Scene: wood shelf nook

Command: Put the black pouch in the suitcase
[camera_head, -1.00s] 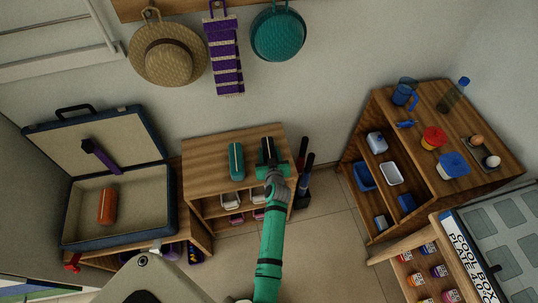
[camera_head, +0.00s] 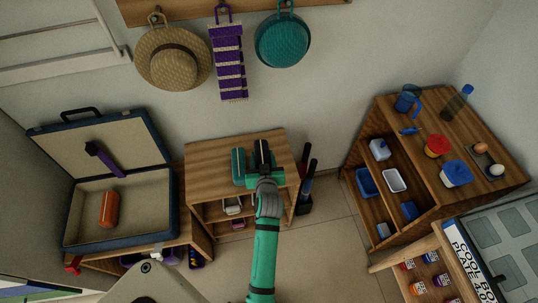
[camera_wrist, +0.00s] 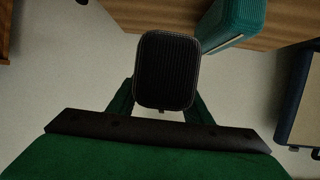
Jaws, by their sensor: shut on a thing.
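The black pouch (camera_head: 262,152) is between the fingers of my gripper (camera_head: 264,176), over the small wooden cabinet. In the wrist view the black pouch (camera_wrist: 167,72) fills the space between the green fingers, with its ribbed dark face towards the camera. My gripper is shut on it. Whether its base is clear of the cabinet top is hard to tell. The open suitcase (camera_head: 174,222), blue with a beige lining, lies to the left on a low wooden unit. An orange case (camera_head: 109,208) lies inside it, and a dark purple item (camera_head: 105,160) is against its lid.
A teal pouch (camera_head: 238,168) stands on the cabinet (camera_head: 210,154) close left of the black one; it also shows in the wrist view (camera_wrist: 236,18). A hat, purple scarf and teal bag hang above. Dark upright items (camera_head: 306,185) stand right of the cabinet.

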